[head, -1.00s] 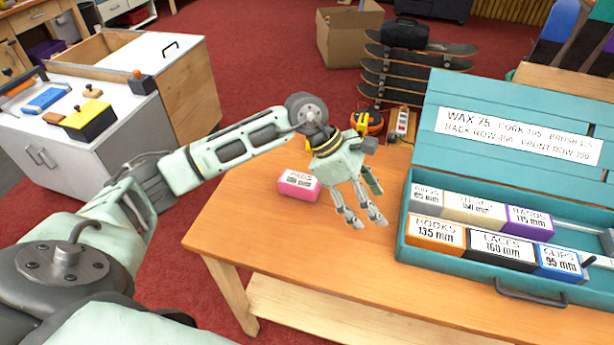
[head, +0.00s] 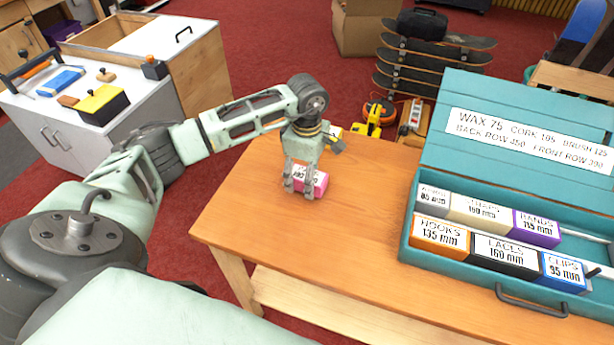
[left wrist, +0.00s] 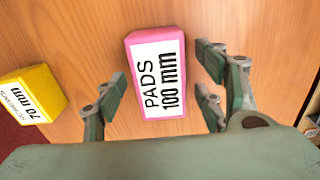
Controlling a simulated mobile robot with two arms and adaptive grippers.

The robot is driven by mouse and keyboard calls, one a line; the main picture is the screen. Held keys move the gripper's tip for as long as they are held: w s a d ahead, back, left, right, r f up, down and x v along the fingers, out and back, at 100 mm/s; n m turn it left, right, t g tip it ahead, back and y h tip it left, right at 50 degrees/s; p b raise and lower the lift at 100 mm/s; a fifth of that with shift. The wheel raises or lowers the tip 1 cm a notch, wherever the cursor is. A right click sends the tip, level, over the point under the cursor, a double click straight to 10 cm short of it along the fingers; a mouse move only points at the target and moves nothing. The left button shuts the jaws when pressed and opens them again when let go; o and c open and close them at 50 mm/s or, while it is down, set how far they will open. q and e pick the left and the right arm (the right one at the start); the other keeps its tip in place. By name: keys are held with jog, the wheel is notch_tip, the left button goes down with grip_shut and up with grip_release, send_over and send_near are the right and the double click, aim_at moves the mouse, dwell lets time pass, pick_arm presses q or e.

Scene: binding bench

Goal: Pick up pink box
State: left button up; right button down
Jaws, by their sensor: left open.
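The pink box (head: 319,182) lies on the wooden bench near its far left part. In the left wrist view the pink box (left wrist: 157,75) shows a white label reading PADS 100 mm. My left gripper (head: 302,191) is open above the box, pointing down, and hides part of it in the head view. In the left wrist view its fingers (left wrist: 162,100) stand on both sides of the near part of the box, with gaps showing. My right gripper is not in view.
A yellow box (left wrist: 33,95) labelled 70 mm lies left of the pink box in the left wrist view. An open teal case (head: 408,232) with several labelled boxes stands at the right. The bench front (head: 340,270) is clear.

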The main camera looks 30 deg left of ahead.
pick_arm(q)
jog(key=shift+f, duration=0.25)
jog(key=shift+c, duration=0.5)
jog(key=c, duration=1.2)
jog(key=shift+r, duration=0.1)
jog(key=shift+c, duration=0.2)
